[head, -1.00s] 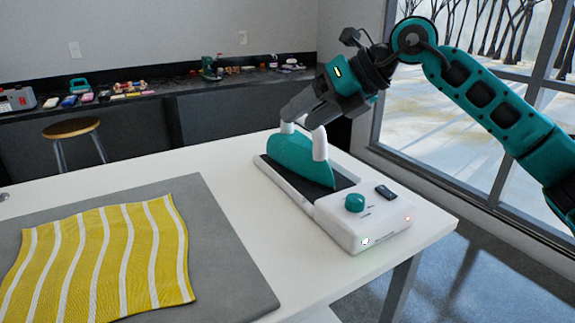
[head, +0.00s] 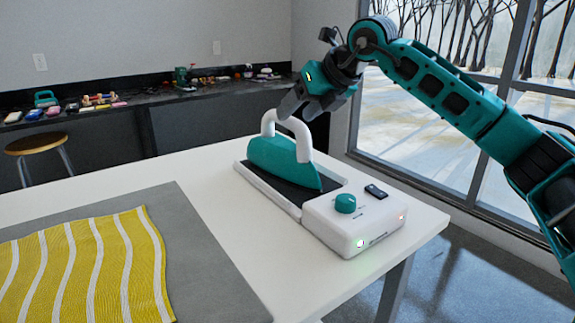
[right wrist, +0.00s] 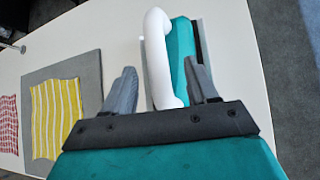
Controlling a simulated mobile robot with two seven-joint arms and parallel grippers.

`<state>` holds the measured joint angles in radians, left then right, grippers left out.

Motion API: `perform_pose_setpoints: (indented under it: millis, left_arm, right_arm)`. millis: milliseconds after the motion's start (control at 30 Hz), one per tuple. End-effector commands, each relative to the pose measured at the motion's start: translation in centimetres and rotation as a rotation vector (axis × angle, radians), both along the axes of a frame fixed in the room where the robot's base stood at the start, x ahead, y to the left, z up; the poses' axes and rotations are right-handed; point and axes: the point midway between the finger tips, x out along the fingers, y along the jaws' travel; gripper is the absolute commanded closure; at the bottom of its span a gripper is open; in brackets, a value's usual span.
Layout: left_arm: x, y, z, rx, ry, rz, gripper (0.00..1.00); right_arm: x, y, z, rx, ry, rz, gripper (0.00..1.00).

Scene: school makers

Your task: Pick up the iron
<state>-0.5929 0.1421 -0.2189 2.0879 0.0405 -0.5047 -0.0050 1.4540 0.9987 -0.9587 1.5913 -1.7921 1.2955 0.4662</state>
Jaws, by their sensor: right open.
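The teal iron (head: 283,163) with a white arched handle (head: 300,136) sits on the dark plate of its white base station (head: 355,222) on the white table. My right gripper (head: 287,106) is at the top of the handle, coming from behind it. In the right wrist view the gripper's two grey fingers (right wrist: 162,86) are apart. The white handle (right wrist: 158,55) shows between them, closer to the right finger, with the teal body (right wrist: 182,52) beyond. I cannot tell whether either finger touches the handle. My left gripper is not in view.
A yellow striped cloth (head: 90,270) lies on a grey mat (head: 215,270) at the left of the table (head: 190,168). A stool (head: 36,143) and a cluttered dark counter (head: 140,101) stand behind. A window is at the right.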

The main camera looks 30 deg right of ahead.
Motion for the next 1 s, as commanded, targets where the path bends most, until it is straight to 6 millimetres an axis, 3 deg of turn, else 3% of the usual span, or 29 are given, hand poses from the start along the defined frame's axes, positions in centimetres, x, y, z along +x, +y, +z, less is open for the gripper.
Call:
perform_pose_setpoints:
  millis: [233, 533, 1000]
  left_arm:
    - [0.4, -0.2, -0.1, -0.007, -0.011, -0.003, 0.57]
    - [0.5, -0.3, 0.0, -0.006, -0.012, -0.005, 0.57]
    - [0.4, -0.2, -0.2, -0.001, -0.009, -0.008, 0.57]
  right_arm:
    - [2.4, 1.2, -2.6, 0.001, 0.001, 0.002, 0.42]
    - [2.8, 1.3, -2.9, 0.0, 0.0, 0.001, 0.42]
    - [2.8, 1.3, -2.9, 0.001, 0.0, 0.001, 0.86]
